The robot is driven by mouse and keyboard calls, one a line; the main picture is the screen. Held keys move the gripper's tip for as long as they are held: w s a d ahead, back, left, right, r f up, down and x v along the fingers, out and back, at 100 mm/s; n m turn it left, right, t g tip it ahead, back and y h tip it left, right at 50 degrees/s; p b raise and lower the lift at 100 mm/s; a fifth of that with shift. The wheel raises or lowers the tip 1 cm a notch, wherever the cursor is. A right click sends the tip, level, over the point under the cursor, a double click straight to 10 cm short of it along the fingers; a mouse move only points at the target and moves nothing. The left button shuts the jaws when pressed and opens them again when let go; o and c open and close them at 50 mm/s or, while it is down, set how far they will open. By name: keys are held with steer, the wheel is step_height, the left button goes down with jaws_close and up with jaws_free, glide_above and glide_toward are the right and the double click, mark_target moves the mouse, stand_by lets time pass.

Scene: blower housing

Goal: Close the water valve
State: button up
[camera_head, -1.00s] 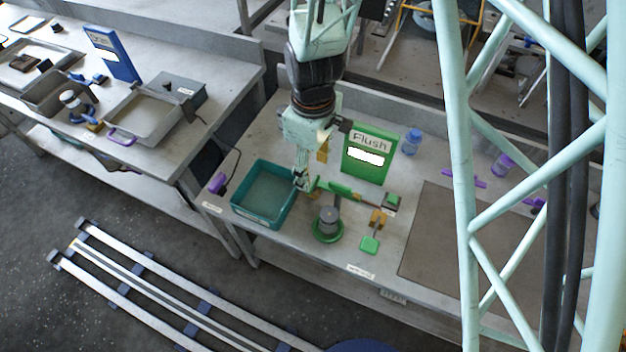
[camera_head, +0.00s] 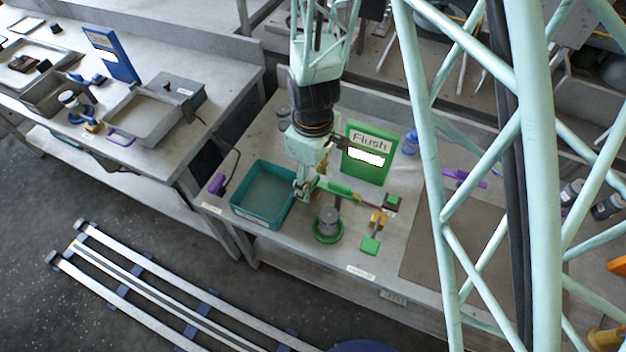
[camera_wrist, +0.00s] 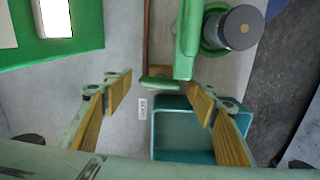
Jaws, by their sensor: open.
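A green lever handle (camera_head: 338,189), apparently the water valve's, is mounted on a thin pipe (camera_head: 372,202) above the bench. In the wrist view the long green lever (camera_wrist: 187,40) points down the picture, and a smaller green piece (camera_wrist: 160,84) is beside its end. My gripper (camera_head: 303,190) is at the lever's left end, next to the teal tray. In the wrist view my gripper (camera_wrist: 160,95) is open, its yellow-padded fingers apart with the lever's end roughly between them. I cannot tell whether either finger touches it.
The teal tray (camera_head: 236,207) is left of the lever. A green-based grey cylinder (camera_head: 327,228) stands in front. A green "Flush" sign (camera_head: 384,172) is behind, with a blue-capped bottle (camera_head: 410,142) to its right. A brown mat (camera_head: 420,255) lies on the right.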

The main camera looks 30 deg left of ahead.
steer(key=shift+c, duration=0.4)
steer(key=c, duration=0.8)
steer(key=shift+m, duration=0.3)
steer(key=shift+m+b, duration=0.6)
steer(key=shift+m, duration=0.7)
steer(key=o, duration=0.9)
steer(key=shift+n+p, duration=0.3)
steer(key=shift+n, duration=0.4)
